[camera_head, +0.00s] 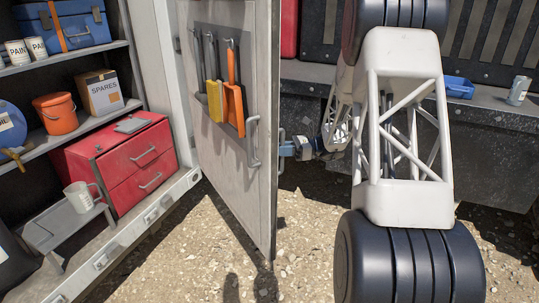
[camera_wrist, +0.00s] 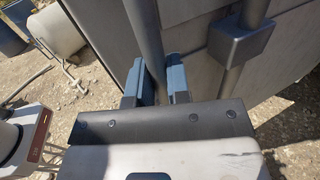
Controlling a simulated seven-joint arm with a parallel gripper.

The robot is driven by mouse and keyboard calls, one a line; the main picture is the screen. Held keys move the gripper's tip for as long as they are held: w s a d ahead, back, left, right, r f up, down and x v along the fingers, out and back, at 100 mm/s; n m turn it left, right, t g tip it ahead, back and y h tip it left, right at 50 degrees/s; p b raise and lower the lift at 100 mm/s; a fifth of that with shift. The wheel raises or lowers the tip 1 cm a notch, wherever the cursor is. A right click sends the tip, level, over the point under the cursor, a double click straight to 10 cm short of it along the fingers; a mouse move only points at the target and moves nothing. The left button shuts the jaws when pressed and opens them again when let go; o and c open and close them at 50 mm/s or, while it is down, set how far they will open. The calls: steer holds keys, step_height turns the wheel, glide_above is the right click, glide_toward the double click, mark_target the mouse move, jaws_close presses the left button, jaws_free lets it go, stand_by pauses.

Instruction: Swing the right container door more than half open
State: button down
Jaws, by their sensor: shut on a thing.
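The right container door (camera_head: 228,150) stands swung out from the container, its inner face towards the head camera. A grey handle (camera_head: 254,143) and hanging tools are on that inner face. My gripper (camera_head: 288,148) is at the outer side of the door, near its free edge. In the wrist view, my gripper's blue-grey fingers (camera_wrist: 156,88) are shut on a vertical grey bar (camera_wrist: 149,45) that runs along the door's outer face. A second bar with a bracket (camera_wrist: 240,43) stands to its right. The bar's lower part is hidden between the fingers.
Open shelves at the left hold a red toolbox (camera_head: 115,163), an orange bucket (camera_head: 57,114) and a cardboard box (camera_head: 99,92). Orange and yellow tools (camera_head: 232,100) hang on the door. A bench (camera_head: 320,73) is behind my arm. The gravel below the door is clear.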

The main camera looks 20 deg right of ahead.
steer(key=w+d, duration=0.3)
steer(key=d, duration=0.6)
steer(key=w+d, duration=0.4)
steer(key=d, duration=0.5)
steer(key=shift+w+r, duration=0.15)
steer(key=shift+w, duration=0.05)
steer(key=c, duration=1.1)
jaws_free()
steer(key=shift+s, duration=0.1)
steer(key=shift+d, duration=0.1)
steer(key=v, duration=0.7)
steer(key=shift+d, duration=0.3)
